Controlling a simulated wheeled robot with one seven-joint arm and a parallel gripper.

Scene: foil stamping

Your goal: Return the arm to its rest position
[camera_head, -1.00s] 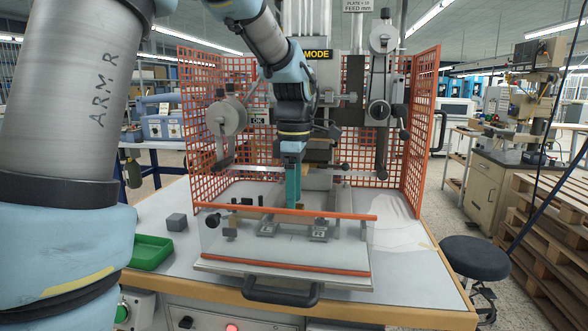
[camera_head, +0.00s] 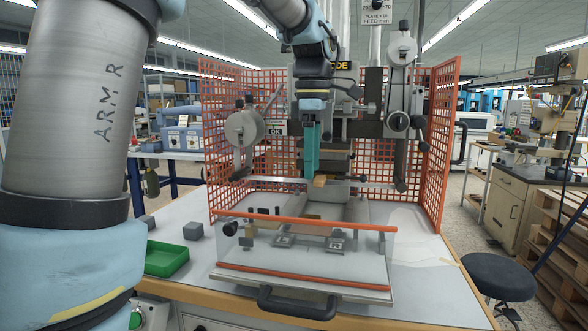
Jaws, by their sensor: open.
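My arm reaches over the table from the top of the picture, and my gripper (camera_head: 312,168) points down in front of the stamping machine (camera_head: 365,130). Its teal fingers stand above the rear of the work area, with the far finger largely hidden. I see nothing held between them. A small wooden block (camera_head: 320,180) shows just beside and below the fingertips, near the press head. Whether the fingers touch it I cannot tell.
Orange mesh guards (camera_head: 441,140) flank the machine. A clear front shield with an orange top bar (camera_head: 300,222) and a black handle (camera_head: 297,304) stands before it. A black stool (camera_head: 500,277) stands right.

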